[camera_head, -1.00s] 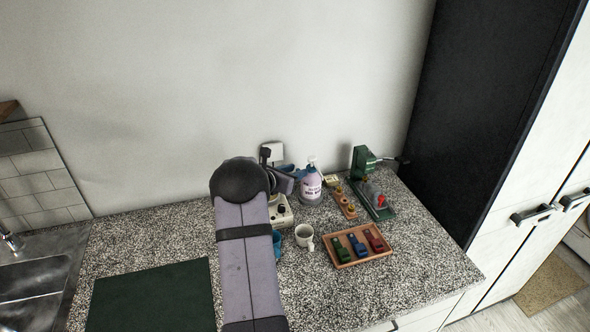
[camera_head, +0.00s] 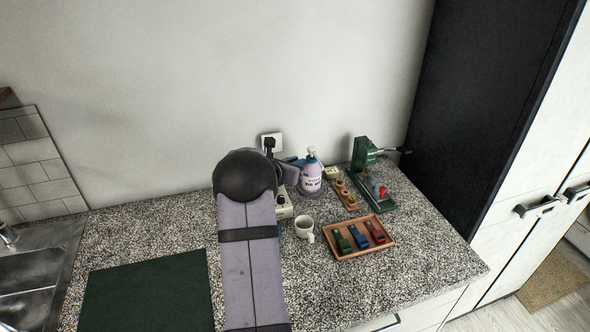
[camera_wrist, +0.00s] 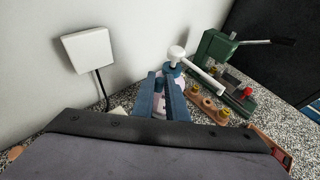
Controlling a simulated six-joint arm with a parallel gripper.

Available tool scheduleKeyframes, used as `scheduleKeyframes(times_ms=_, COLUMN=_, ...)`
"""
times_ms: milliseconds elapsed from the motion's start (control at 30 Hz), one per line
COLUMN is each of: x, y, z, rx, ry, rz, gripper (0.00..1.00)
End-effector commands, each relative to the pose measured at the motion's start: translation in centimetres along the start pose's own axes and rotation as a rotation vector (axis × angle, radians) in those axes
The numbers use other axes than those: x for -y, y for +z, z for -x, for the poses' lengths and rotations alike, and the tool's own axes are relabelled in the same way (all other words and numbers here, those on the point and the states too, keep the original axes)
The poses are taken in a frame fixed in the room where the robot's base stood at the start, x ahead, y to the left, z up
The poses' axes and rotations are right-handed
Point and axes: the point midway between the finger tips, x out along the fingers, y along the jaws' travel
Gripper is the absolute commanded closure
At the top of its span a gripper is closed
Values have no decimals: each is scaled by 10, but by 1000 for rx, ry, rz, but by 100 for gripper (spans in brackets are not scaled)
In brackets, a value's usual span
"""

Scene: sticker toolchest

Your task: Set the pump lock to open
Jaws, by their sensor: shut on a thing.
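The pump bottle (camera_head: 311,180) stands upright at the back of the counter, with a pale body and dark lettering. Its white pump head (camera_wrist: 178,52) shows in the wrist view, with the nozzle pointing right and down toward the camera. My gripper (camera_head: 301,161) is at the bottle's neck, just below the pump head. In the wrist view its blue fingers (camera_wrist: 168,88) are shut around the neck area. The lock collar is mostly hidden by the fingers, so its setting cannot be read.
A green press (camera_head: 364,156) with a lever stands right of the bottle. A wooden strip with brass pieces (camera_head: 345,194) lies between them. A tray (camera_head: 338,257) of coloured clips and a white mug (camera_head: 304,228) are in front. A wall socket (camera_wrist: 88,50) is at the left.

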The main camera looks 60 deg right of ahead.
Motion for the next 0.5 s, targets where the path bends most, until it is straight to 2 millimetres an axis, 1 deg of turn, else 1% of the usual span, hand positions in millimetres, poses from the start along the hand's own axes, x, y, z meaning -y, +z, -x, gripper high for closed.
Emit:
scheduleKeyframes(times_ms=33, x=1, y=-2, z=-2, rx=9, ry=17, rz=3, gripper=100)
scheduleKeyframes(times_ms=500, x=10, y=-1, z=0, rx=12, ry=145, rz=58, gripper=100)
